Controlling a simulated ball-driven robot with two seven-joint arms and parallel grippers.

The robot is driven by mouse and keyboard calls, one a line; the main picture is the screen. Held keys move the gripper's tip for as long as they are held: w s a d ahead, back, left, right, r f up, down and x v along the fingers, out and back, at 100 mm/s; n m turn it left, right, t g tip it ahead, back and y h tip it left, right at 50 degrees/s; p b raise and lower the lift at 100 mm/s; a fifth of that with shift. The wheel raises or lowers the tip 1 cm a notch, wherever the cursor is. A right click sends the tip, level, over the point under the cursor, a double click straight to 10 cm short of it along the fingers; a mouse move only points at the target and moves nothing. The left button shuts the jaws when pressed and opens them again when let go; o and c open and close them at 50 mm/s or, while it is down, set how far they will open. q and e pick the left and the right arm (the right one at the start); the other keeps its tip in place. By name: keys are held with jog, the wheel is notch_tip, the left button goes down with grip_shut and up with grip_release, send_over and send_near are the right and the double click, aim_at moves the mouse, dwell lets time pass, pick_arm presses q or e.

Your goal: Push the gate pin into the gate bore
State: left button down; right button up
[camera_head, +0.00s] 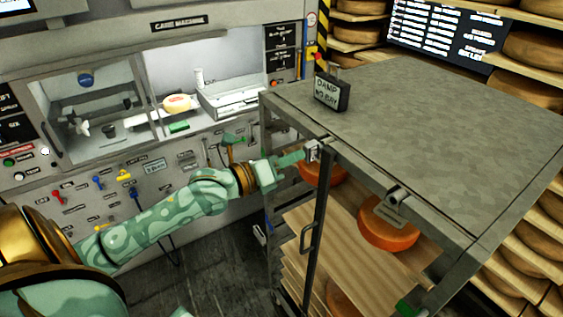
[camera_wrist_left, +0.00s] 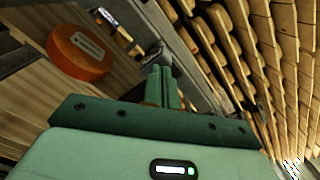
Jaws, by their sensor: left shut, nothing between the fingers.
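My left gripper (camera_head: 300,157) is shut and empty. Its fingertips are at a small grey metal fitting (camera_head: 314,150) near the top of the dark gate post, on the top front edge of the cart. The gate pin and bore are too small to tell apart there, and the fingertips partly hide them. I cannot tell whether the fingers touch the fitting. In the left wrist view the closed fingers (camera_wrist_left: 161,85) point at a grey metal piece (camera_wrist_left: 155,56) on the cart frame. My right gripper is not in view.
The cart (camera_head: 440,125) has a flat metal top with a dark sign block (camera_head: 331,94) on it. Orange cheese wheels (camera_head: 388,234) sit on its wooden shelf below. A metal bracket (camera_head: 390,207) hangs from the front edge. The cave machine (camera_head: 180,180) stands behind my arm.

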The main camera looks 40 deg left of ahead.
pick_arm(q)
jog(key=shift+w+d, duration=0.1)
jog(key=shift+d, duration=0.05)
jog(key=shift+w+d, duration=0.15)
jog(key=shift+w, duration=0.2)
dwell(0.4)
jog(key=v, duration=0.3)
dwell(0.3)
jog(key=shift+s, duration=0.1)
